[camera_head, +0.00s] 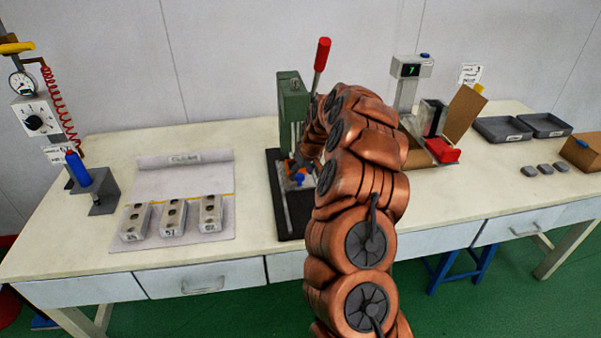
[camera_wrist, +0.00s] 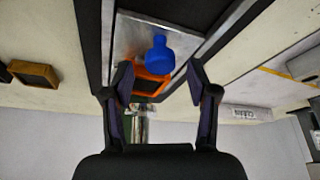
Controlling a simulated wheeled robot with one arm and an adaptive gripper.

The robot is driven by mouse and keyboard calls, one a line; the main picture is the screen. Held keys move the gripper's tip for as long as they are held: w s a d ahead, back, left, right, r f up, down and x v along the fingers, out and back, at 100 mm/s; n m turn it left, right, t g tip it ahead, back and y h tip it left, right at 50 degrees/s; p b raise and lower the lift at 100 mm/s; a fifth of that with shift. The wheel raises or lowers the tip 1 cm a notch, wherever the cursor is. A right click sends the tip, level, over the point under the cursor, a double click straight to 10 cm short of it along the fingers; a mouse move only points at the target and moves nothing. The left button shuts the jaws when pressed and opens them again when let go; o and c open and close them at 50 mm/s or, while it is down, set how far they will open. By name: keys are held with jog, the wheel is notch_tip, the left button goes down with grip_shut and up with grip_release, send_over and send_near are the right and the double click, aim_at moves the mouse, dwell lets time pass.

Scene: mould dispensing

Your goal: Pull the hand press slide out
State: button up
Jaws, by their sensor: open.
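The hand press has a green column (camera_head: 291,105), a lever with a red grip (camera_head: 322,54) and a black base (camera_head: 292,218). Its slide shows a blue knob (camera_head: 299,179) in the head view, low in front of the column. In the wrist view the blue knob (camera_wrist: 157,55) and an orange part (camera_wrist: 150,82) sit over a grey metal plate (camera_wrist: 138,38). My gripper (camera_wrist: 157,77) is open and empty, its two fingers apart on either side of the orange part, with the knob just beyond the fingertips. In the head view my arm hides most of the gripper.
A grey mat (camera_head: 190,237) with several metal moulds lies left of the press. A blue bottle on a stand (camera_head: 92,188) is at far left. Bench is clear between mat and press.

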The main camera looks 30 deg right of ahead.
jog(key=shift+x, duration=0.8)
grip_shut()
